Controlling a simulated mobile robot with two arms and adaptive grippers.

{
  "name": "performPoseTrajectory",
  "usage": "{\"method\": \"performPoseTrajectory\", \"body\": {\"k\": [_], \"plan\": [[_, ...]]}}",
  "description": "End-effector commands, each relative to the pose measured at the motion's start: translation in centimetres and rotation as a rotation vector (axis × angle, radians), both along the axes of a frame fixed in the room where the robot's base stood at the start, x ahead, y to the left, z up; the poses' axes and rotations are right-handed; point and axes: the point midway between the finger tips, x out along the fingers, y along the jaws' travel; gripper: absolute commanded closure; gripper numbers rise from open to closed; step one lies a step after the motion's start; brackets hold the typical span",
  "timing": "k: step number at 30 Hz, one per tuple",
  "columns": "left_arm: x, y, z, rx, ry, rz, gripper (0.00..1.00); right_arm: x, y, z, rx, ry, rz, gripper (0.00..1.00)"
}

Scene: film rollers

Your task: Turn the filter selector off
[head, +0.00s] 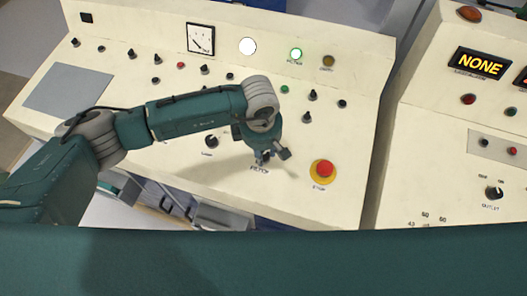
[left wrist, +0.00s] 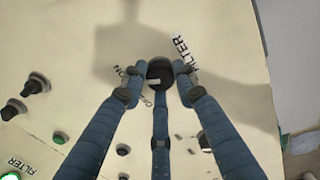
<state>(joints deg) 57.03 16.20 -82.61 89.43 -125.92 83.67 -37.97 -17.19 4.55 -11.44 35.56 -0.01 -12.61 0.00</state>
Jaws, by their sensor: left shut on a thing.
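The filter selector is a small dark round knob near the front edge of the cream control panel (head: 225,171). In the left wrist view the knob (left wrist: 160,70) sits between my fingers, beside the FILTER, ON and OFF lettering. My left gripper (head: 265,156) points down at the panel and is shut on the knob; its blue fingers (left wrist: 158,76) surround it. The knob's setting is hard to read. The green filter lamp (head: 296,54) at the back of the panel is lit. My right gripper is not in view.
A red stop button on a yellow base (head: 323,170) is close to the right of my left gripper. Several small black knobs and a dial gauge (head: 200,39) are farther back. A second console with a NONE display (head: 478,66) stands to the right, across a gap.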

Motion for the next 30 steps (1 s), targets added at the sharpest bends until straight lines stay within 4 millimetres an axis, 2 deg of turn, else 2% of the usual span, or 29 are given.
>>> {"method": "performPoseTrajectory", "body": {"k": [8, 21, 30], "plan": [[0.0, -0.2, -0.5, -0.021, 0.004, 0.161, 0.97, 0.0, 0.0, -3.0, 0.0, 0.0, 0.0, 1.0], [0.1, -0.3, -0.5, -0.061, 0.016, 0.568, 0.97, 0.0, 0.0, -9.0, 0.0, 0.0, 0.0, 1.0], [0.1, -0.3, -0.4, -0.085, 0.024, 0.813, 0.97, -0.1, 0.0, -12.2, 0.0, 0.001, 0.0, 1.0]]}}
